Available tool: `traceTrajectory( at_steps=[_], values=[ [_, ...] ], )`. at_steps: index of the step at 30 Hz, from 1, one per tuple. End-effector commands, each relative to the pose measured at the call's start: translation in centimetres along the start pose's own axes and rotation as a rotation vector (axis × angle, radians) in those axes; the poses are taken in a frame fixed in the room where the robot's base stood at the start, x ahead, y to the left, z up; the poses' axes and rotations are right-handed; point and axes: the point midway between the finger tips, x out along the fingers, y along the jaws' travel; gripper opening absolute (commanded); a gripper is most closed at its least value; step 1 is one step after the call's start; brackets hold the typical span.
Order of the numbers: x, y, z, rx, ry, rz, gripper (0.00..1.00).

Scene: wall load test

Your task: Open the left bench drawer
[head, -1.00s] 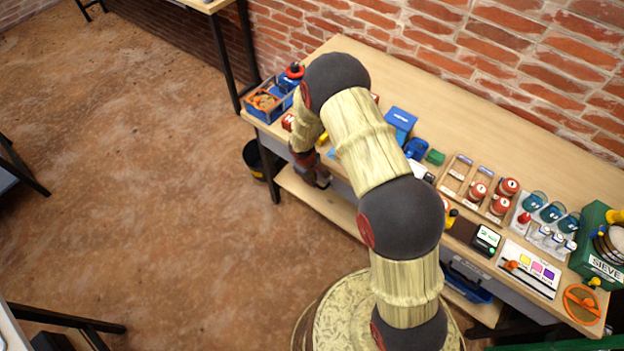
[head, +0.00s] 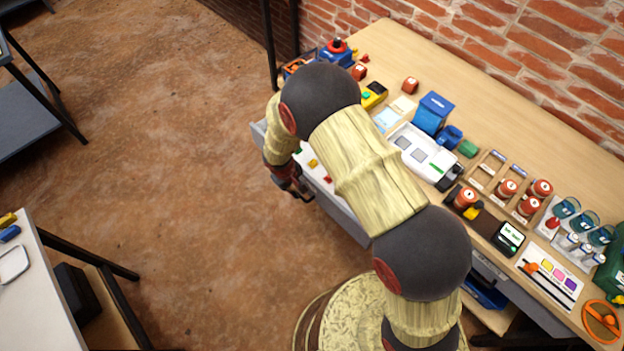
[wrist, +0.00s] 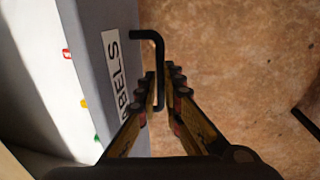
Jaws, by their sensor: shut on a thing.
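The left bench drawer stands open, its grey front (head: 342,218) out from the bench edge. Its pale inside (head: 318,171) shows, with small green, yellow and red items in it. In the wrist view the grey drawer front (wrist: 95,25) carries a LABELS sign and a black bar handle (wrist: 147,35). My gripper (wrist: 161,85) is shut on the handle, one finger on each side. In the head view my gripper (head: 298,190) is at the drawer front, partly hidden by my arm, which also covers part of the drawer.
The wooden bench top (head: 500,135) holds a white tray device (head: 418,152), a blue box (head: 432,112) and several jars. A white table (head: 35,300) stands at the lower left. The brown floor left of the drawer is clear.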

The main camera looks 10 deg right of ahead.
Motion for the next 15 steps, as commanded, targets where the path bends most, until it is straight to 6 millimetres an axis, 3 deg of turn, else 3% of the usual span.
traceTrajectory(
  at_steps=[1,15],
  values=[
    [-0.1,-1.6,-0.1,-0.007,0.004,0.0,0.0],
    [-2.6,-14.3,-0.2,-0.006,0.003,0.0,0.0]
  ],
)
